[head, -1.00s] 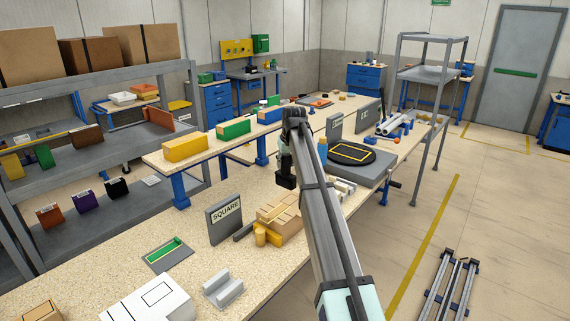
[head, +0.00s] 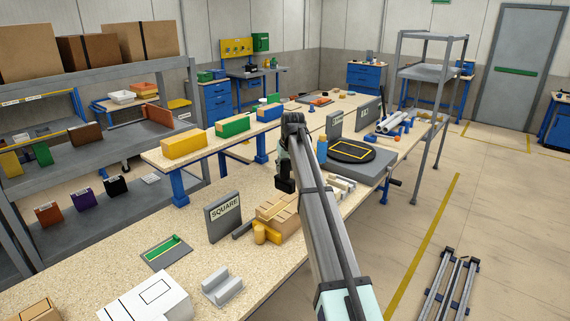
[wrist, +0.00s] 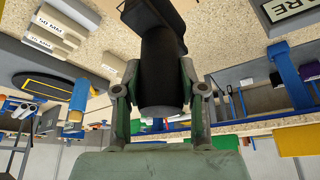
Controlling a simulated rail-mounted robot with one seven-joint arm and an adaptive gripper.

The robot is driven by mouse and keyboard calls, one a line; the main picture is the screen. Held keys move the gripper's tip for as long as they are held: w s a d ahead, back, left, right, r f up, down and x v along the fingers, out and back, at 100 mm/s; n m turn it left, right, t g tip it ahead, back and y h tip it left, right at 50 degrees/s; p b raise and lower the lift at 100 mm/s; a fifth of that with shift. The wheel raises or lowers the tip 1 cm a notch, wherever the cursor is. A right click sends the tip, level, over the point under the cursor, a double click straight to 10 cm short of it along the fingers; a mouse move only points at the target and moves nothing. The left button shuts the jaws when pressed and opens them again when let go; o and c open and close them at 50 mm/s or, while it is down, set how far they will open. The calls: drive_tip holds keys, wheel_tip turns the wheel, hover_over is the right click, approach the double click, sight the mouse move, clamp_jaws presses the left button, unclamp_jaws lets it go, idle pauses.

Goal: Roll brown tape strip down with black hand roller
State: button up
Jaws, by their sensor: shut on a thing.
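My gripper (wrist: 160,98) is shut on the black hand roller (wrist: 160,62), with one finger on each side of its dark cylindrical handle. In the head view my gripper (head: 284,163) hangs over the near bench, and the roller (head: 285,185) shows as a dark block below it, just behind the stacked tan blocks. Whether the roller touches anything cannot be told. I cannot make out the brown tape strip in either view; the arm and roller hide part of the bench.
Tan blocks (head: 278,210) and a grey SQUARE sign (head: 223,218) stand close by. A black turntable (head: 351,151) on a grey base lies to the right. A white box (head: 150,298) and grey V-block (head: 221,288) are at the front.

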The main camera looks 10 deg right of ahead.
sight(285, 178)
drive_tip(key=shift+f, duration=1.1)
drive_tip(key=shift+f+b, duration=0.85)
drive_tip(key=shift+f, duration=0.9)
idle(1.6)
